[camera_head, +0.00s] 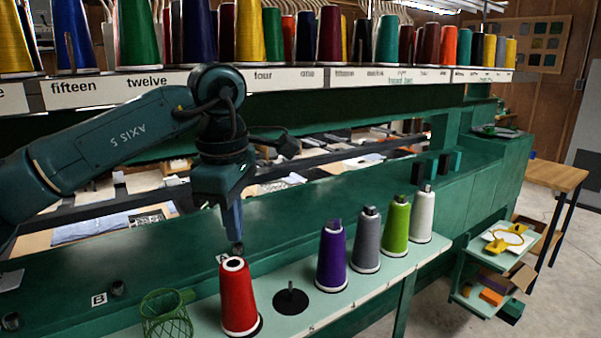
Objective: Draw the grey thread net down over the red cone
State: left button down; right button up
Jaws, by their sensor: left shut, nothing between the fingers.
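The red cone (238,298) stands upright on the pale shelf strip at the front, its top bare, with no net around it. My left gripper (233,230) points down, shut and empty, above and slightly behind the cone's top. A small dark grey piece (237,249) is just below its fingertips beside the letter A label; I cannot tell whether they touch or whether it is the grey net. A green mesh net (167,316) stands left of the cone. My right gripper is out of view.
Purple (331,258), grey (366,243), green (395,226) and white (422,216) cones stand to the right. An empty black disc with a peg (290,300) lies beside the red cone. Small dark pieces (117,288) sit on the green bench. A rack of spools (300,78) is above.

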pick_arm(q)
notch_tip(320, 180, up, 7)
jog(key=p, duration=0.4)
jog(key=shift+s+f+p, duration=0.2)
jog(key=shift+s+p, duration=0.05)
jog(key=shift+p, duration=0.1)
